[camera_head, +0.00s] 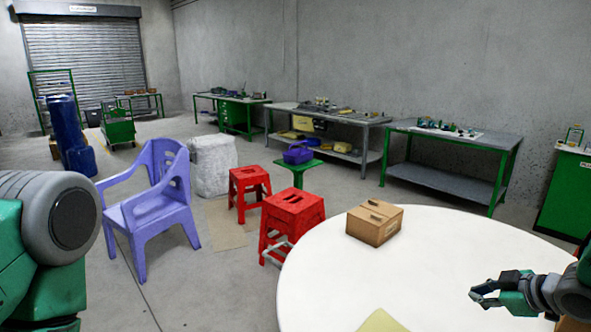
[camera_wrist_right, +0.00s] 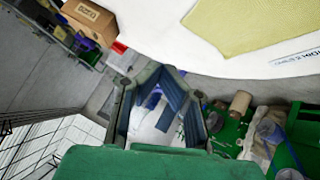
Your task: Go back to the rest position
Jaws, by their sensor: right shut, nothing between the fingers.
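My right gripper (camera_head: 476,293) is at the lower right of the head view, over or beside the right side of the round white table (camera_head: 330,272). It is shut with nothing in it. In the right wrist view its dark fingers (camera_wrist_right: 160,72) are seen from behind the green palm. My left arm fills the lower left corner of the head view, and its gripper is out of the picture. No blue cable can be made out in either view.
A cardboard box (camera_head: 374,224) and a yellowish cloth (camera_head: 382,321) lie on the table. Red stools (camera_head: 290,217) and a purple chair (camera_head: 150,208) stand left of it. Workbenches (camera_head: 455,140) line the back wall. Cluttered green items (camera_wrist_right: 245,125) show at right in the wrist view.

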